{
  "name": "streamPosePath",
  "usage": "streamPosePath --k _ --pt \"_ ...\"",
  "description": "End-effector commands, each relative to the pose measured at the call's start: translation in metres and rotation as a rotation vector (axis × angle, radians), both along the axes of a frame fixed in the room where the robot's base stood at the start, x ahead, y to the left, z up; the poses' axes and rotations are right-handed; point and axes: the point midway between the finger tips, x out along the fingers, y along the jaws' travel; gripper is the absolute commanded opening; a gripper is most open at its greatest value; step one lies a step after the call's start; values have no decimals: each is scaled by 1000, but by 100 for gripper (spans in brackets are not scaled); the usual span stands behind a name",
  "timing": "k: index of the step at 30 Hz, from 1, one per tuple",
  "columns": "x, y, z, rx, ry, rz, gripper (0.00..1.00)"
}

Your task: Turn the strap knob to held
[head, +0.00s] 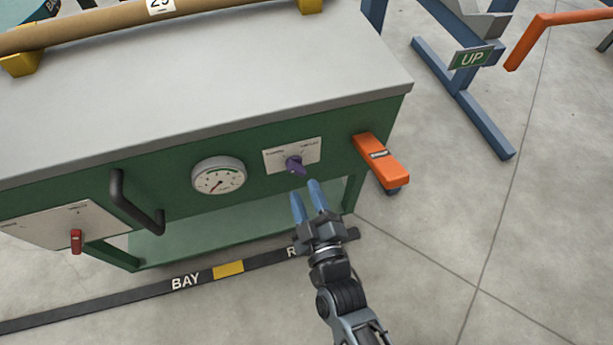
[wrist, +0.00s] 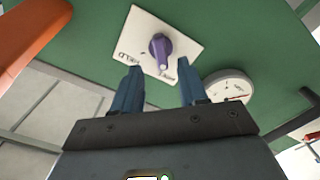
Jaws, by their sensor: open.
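The purple strap knob (head: 295,164) sits on a white label plate (head: 308,148) on the green front of the bench. In the wrist view the knob (wrist: 161,48) shows ahead of my gripper, between the lines of its two fingers. The lettering on the plate is too small to read surely. My gripper (head: 307,190) has two blue fingers that stand apart, with nothing between them. The fingertips are just short of the knob and do not appear to touch it. In the wrist view the open gripper (wrist: 162,82) points at the plate.
A round gauge (head: 219,176) is left of the knob, and an orange lever (head: 381,159) sticks out at its right. A black handle (head: 135,203) and a red switch (head: 76,241) are farther left. The floor right of the bench is clear near my arm.

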Motion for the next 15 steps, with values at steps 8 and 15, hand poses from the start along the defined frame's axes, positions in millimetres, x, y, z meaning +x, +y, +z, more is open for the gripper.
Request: streamPosePath --k 8,15 --pt "38 10 0 1 0 -1 43" --pt "48 13 0 2 1 -1 43"
